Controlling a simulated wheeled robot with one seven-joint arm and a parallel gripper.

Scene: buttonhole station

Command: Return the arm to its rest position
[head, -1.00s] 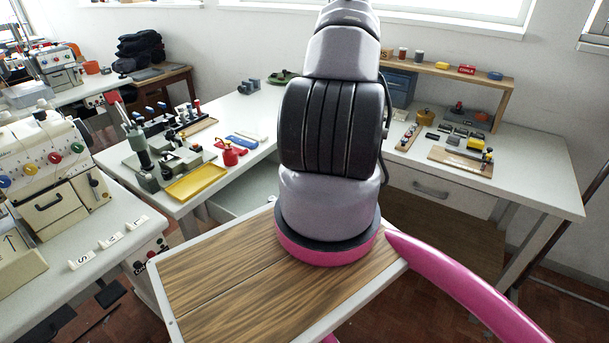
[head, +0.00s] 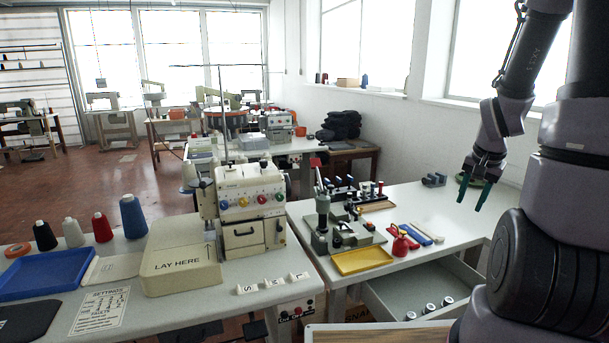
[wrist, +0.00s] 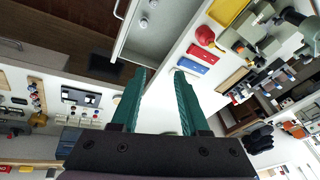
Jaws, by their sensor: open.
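My gripper (head: 471,193) hangs from my arm at the right of the head view, with green fingers pointing down. The fingers are apart and hold nothing. It is above the back right part of the white workbench (head: 455,232), clear of the things on it. The wrist view also shows both green fingers (wrist: 168,95) apart, with empty space between them. My arm is raised along the right side of the head view.
An open drawer (head: 400,295) holding several small round pieces juts from the workbench. A yellow tray (head: 362,260), a red oil can (head: 401,245) and a press stand on the bench. A sewing machine (head: 250,205) stands on the left table.

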